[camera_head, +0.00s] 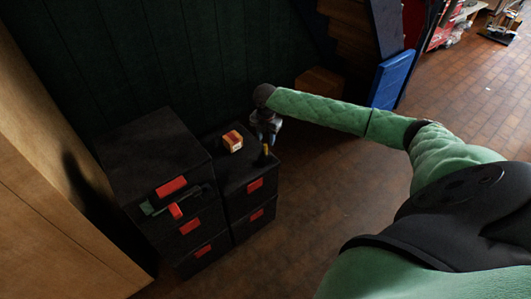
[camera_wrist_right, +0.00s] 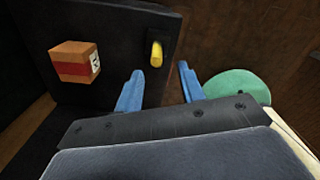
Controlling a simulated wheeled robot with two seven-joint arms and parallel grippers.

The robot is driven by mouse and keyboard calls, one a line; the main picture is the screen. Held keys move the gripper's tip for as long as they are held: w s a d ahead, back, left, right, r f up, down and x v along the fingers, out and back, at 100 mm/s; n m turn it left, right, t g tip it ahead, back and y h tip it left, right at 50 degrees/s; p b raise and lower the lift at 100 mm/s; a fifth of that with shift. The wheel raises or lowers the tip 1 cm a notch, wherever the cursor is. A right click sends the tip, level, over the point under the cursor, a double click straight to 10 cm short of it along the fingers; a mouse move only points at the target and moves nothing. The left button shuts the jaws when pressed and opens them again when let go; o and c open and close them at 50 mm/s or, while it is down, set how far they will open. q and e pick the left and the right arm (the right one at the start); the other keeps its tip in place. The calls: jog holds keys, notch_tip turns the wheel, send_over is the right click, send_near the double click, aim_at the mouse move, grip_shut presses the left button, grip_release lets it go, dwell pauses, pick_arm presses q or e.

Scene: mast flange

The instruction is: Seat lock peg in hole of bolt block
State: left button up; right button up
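A yellow peg (camera_head: 266,150) stands on the top of the right-hand black cabinet, near its right edge. It also shows in the right wrist view (camera_wrist_right: 156,54). My right gripper (camera_head: 270,138) is over that edge, close to the peg. In the wrist view its two blue fingers (camera_wrist_right: 160,88) are apart with nothing between them, and the peg is beyond the fingertips. A grey bar with a green end and a red piece (camera_head: 175,210) lies across the left cabinet's front. I cannot tell which part is the bolt block, and no hole is clearly seen. My left gripper is out of view.
An orange block with a red band and white label (camera_head: 232,141) sits on the right cabinet (camera_head: 240,180), left of the peg. The taller left cabinet (camera_head: 150,150) stands beside it. A dark wall is behind. Brown floor (camera_head: 330,220) is clear to the right.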

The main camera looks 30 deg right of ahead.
aim_at(265, 145)
jog(key=shift+w+f+p, duration=0.15)
jog(key=shift+f+p, duration=0.1)
jog(key=shift+f, duration=1.1)
jog(key=shift+w+f+p, duration=0.1)
jog(key=shift+f+p, duration=0.15)
jog(key=shift+f, duration=1.05)
grip_shut()
